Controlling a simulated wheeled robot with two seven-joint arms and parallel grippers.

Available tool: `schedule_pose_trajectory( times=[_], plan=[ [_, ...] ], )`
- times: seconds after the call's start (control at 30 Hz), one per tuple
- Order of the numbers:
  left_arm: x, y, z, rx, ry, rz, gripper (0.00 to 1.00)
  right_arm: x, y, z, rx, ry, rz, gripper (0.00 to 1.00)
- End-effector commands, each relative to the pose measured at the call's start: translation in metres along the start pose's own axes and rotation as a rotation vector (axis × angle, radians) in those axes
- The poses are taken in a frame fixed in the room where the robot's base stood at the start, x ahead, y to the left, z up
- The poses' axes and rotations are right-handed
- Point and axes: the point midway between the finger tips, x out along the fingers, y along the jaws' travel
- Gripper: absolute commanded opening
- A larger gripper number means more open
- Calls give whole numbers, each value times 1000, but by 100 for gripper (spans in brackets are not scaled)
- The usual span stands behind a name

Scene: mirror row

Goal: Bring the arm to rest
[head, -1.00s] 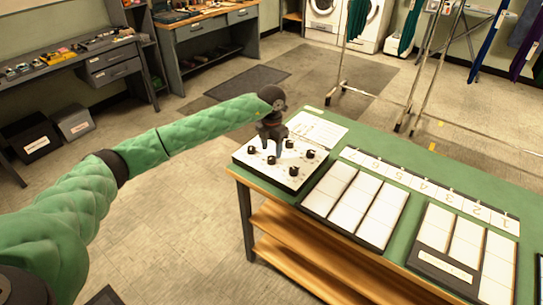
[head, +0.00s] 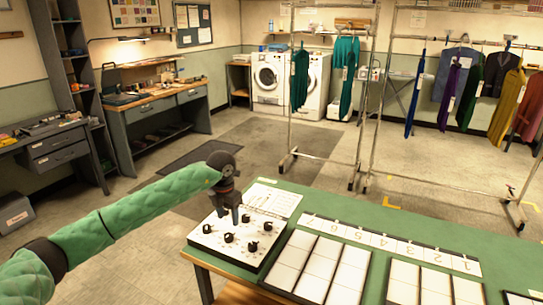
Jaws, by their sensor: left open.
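My left arm comes in from the left in a green quilted sleeve. Its dark gripper (head: 236,215) points down over a white board with black knobs (head: 213,246) at the near left end of the green table (head: 400,229). The gripper is open, and I see nothing between its fingers. Whether the fingertips touch the board or a knob I cannot tell. My right gripper does not show.
White-panelled trays (head: 322,265) and a numbered strip (head: 391,242) lie on the table. Behind stand garment racks (head: 364,140) with hanging clothes and white washers (head: 269,78). A workbench (head: 155,106) stands at the left. The floor between is open.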

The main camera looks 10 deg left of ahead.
Motion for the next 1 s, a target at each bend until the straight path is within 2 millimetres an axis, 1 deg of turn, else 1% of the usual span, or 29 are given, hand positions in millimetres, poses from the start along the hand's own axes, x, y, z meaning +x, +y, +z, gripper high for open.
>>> schedule_pose_trajectory(
  times=[0.13, 0.27, 0.37, 0.47, 0.57, 0.67, 0.7, 0.77, 0.8, 0.87, 0.9, 0.97, 1.0],
  plan=[
    [-2, -9, 24, 25, -130, -45, 52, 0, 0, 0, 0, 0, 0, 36],
    [-11, -30, 56, 49, -307, -151, 52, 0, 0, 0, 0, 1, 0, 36],
    [-26, -51, 80, 61, -452, -255, 52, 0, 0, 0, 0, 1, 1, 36],
    [-48, -75, 100, 65, -597, -367, 52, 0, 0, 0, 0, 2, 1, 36],
    [-78, -97, 117, 55, -744, -482, 52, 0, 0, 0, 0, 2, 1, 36],
    [-117, -114, 131, 28, -897, -601, 52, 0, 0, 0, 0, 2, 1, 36],
    [-134, -119, 135, 13, -957, -649, 52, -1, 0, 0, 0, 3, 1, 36],
    [-162, -125, 140, -15, -1049, -720, 52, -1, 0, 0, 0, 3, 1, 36],
    [-181, -128, 143, -36, -1110, -767, 52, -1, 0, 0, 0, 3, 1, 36],
    [-211, -132, 146, -74, -1201, -839, 52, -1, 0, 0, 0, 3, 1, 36],
    [-232, -134, 147, -103, -1259, -889, 52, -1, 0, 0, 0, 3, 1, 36],
    [-262, -134, 148, -152, -1348, -961, 52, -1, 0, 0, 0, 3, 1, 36],
    [-283, -133, 147, -188, -1405, -1010, 52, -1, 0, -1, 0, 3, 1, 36]
  ],
)
